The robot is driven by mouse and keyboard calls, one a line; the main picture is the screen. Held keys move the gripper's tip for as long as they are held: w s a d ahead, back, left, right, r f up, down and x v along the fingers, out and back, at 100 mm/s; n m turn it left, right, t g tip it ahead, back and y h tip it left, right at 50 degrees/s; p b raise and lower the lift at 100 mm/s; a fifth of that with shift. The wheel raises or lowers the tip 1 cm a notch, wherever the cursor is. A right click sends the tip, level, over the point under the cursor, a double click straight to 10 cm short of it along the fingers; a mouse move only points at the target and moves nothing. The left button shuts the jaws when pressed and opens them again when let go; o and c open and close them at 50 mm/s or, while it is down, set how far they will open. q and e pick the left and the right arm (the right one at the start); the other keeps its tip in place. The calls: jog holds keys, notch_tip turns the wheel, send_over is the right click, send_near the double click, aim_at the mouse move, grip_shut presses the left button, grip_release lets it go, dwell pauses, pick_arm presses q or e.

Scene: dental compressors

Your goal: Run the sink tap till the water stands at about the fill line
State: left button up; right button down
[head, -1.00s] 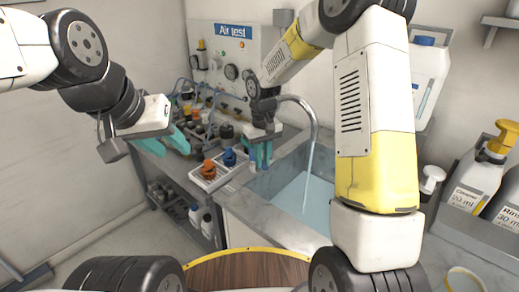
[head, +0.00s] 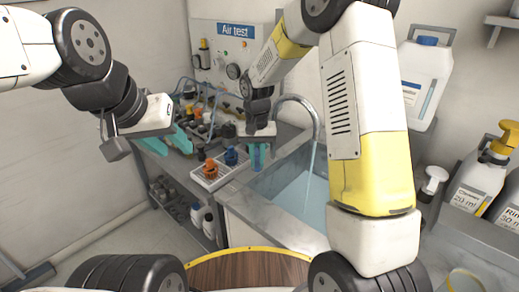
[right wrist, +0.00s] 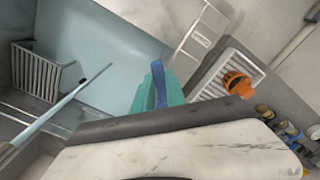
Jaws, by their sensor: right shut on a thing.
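The sink (head: 262,187) is a grey basin with pale blue water (head: 302,193) in it. The curved metal tap (head: 317,118) stands at its back, and a thin stream runs from its spout into the water. The stream also shows in the right wrist view (right wrist: 62,106). My right gripper (head: 257,158) is at the sink's back left edge. In the right wrist view, its teal fingers (right wrist: 158,92) are shut on a blue lever-like piece (right wrist: 159,80). I cannot make out a fill line. My left gripper (head: 180,138) hangs empty over the left bench, its teal fingers apart.
Bottles (head: 478,178) and a white canister (head: 425,80) stand at the right. The air test panel (head: 237,31) is behind.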

aim_at(256, 163)
jog(key=shift+a+m, duration=0.2)
jog(key=shift+m, duration=0.2)
jog(key=c, duration=1.4)
grip_release()
jog(key=shift+o, duration=0.2)
jog(key=shift+r, duration=3.9)
